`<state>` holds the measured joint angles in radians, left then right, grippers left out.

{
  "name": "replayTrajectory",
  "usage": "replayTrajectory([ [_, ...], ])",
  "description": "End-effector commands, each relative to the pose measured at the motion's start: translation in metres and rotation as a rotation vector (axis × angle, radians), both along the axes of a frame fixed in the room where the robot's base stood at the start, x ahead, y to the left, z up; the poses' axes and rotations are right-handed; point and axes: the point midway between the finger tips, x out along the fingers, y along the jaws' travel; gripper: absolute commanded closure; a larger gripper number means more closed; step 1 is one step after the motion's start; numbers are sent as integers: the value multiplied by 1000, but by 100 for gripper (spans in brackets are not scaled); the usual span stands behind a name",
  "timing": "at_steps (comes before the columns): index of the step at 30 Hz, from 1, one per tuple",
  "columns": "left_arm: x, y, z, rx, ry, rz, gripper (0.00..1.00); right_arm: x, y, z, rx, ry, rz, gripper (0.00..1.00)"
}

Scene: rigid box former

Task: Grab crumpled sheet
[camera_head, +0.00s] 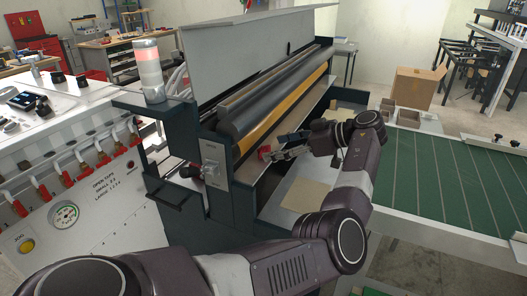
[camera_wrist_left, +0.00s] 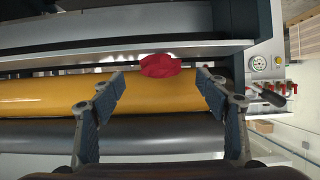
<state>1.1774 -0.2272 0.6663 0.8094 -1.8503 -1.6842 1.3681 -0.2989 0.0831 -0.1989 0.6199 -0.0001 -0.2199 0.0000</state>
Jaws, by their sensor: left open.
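A red crumpled sheet (camera_wrist_left: 160,66) shows in the left wrist view, small and lumpy, in front of a yellow roller (camera_wrist_left: 155,92) and a metal edge. In the head view it is a small red patch (camera_head: 264,152) at the machine's front opening, partly hidden by my gripper. My left gripper (camera_head: 274,153) reaches in from the right side of the machine. In the left wrist view its two fingers (camera_wrist_left: 160,80) are spread apart, with the sheet centred just beyond the gap between the tips. I cannot tell whether a finger touches it. My right gripper is not in view.
The machine's dark roller (camera_head: 265,105) and raised grey cover (camera_head: 245,50) stand close behind the gripper. A control panel with red levers (camera_head: 70,180) is at the left. A green conveyor (camera_head: 445,180) and cardboard box (camera_head: 415,87) are at the right.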

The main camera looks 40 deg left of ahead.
Motion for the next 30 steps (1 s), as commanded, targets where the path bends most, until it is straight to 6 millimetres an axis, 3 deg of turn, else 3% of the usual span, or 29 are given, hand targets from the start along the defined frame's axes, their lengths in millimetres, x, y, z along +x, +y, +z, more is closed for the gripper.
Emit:
replayTrajectory([
  [7, -10, 27, -10, -2, 2, 2, 32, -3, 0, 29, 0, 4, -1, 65],
  [12, -14, 41, -20, 0, 1, 0, 32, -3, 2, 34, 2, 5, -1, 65],
  [19, -14, 42, -22, 0, 0, -1, 32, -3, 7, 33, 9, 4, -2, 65],
  [27, -14, 42, -22, 0, 0, 0, 60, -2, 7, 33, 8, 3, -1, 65],
  [30, -14, 42, -22, 0, 0, -1, 63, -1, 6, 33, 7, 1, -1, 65],
])
